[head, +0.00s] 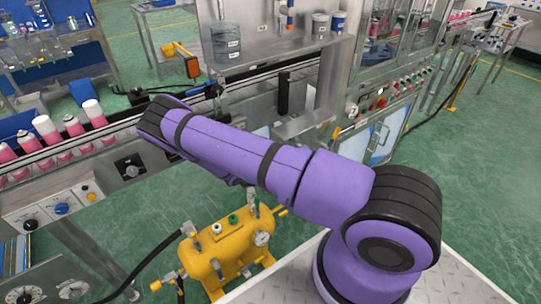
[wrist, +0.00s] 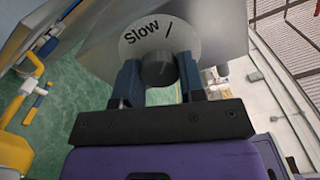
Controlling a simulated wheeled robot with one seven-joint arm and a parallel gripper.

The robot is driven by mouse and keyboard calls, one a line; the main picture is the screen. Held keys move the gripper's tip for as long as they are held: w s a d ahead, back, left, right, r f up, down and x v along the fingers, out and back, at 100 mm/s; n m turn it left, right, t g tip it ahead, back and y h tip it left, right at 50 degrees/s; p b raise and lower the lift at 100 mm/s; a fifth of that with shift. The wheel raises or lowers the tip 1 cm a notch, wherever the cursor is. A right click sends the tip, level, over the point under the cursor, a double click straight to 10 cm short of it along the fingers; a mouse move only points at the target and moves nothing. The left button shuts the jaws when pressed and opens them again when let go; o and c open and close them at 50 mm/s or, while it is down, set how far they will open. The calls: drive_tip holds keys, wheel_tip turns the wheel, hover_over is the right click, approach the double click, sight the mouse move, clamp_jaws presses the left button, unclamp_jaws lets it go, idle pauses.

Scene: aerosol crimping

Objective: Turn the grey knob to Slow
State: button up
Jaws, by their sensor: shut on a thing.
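In the wrist view, the grey knob (wrist: 158,70) is dark and round and sits on a pale round dial plate (wrist: 185,38) on a metal box. The word "Slow" is printed at the dial's upper left, and a short black line is at its upper right. My gripper (wrist: 159,76) is shut on the knob, with one blue-grey finger on each side. No pointer on the knob is clear, so I cannot tell its setting. In the head view, my purple arm reaches to the left and my gripper is hidden.
In the head view, a conveyor with pink-and-white cans (head: 72,126) runs along the left. A dark rotary switch (head: 130,169) is on the conveyor's side, above a control box with a blue knob (head: 62,208). A yellow tank (head: 230,256) stands below my arm.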

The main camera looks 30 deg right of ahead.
idle(0.4)
drive_tip(key=o, duration=0.9)
drive_tip(key=a, duration=1.1)
drive_tip(key=shift+s, duration=0.15)
